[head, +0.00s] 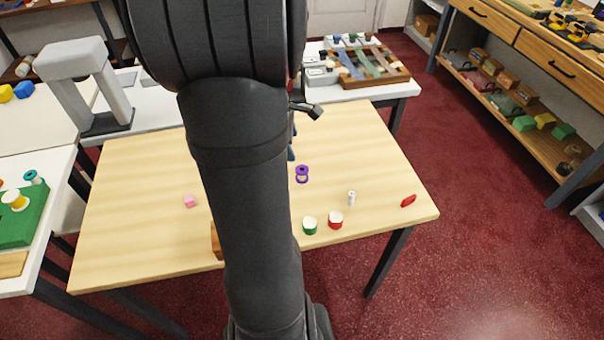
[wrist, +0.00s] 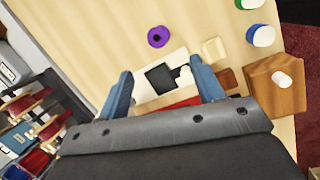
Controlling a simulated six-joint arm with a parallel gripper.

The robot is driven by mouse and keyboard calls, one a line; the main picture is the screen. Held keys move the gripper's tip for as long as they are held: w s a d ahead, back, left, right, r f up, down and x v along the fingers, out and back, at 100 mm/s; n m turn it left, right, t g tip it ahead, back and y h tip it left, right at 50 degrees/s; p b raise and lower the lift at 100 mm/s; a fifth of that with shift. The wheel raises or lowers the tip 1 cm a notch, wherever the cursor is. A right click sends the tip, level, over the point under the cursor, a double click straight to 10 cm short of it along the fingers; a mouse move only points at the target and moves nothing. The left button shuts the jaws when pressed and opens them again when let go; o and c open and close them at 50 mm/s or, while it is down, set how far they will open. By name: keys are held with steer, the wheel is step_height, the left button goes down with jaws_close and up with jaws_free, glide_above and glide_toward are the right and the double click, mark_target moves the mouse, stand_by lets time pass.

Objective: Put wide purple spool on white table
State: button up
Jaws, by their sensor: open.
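The purple spool (head: 302,174) stands on the light wooden table (head: 140,180), just right of my arm in the head view. In the wrist view the purple spool (wrist: 158,37) is seen from above, beyond my fingertips and apart from them. My gripper (wrist: 163,85) is open, its two blue fingers spread with nothing held between them. In the head view my arm hides most of the gripper. A white table (head: 60,165) stands at the left edge with a green board on it. Another white table (head: 160,118) stands at the back.
On the wooden table are a green-and-white cup (head: 310,225), a red-and-white cup (head: 335,220), a small white piece (head: 351,198), a red piece (head: 408,200) and a pink block (head: 189,201). A wooden block (wrist: 275,100) is at right in the wrist view. A grey arch (head: 80,75) stands at back left.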

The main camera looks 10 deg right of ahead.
steer(key=f+n, duration=0.3)
steer(key=d+f+n, duration=0.1)
steer(key=f+n, duration=0.2)
steer(key=w+d+f+n+t+h, duration=0.1)
steer(key=f+n, duration=0.1)
steer(key=f, duration=0.1)
steer(key=shift+w+f+n, duration=0.1)
steer(key=shift+f+n, duration=0.1)
steer(key=shift+n, duration=0.2)
steer(key=shift+x, duration=2.8)
steer(key=shift+a+f, duration=0.1)
steer(key=shift+a, duration=0.05)
steer(key=shift+c, duration=0.2)
steer(key=c, duration=1.1)
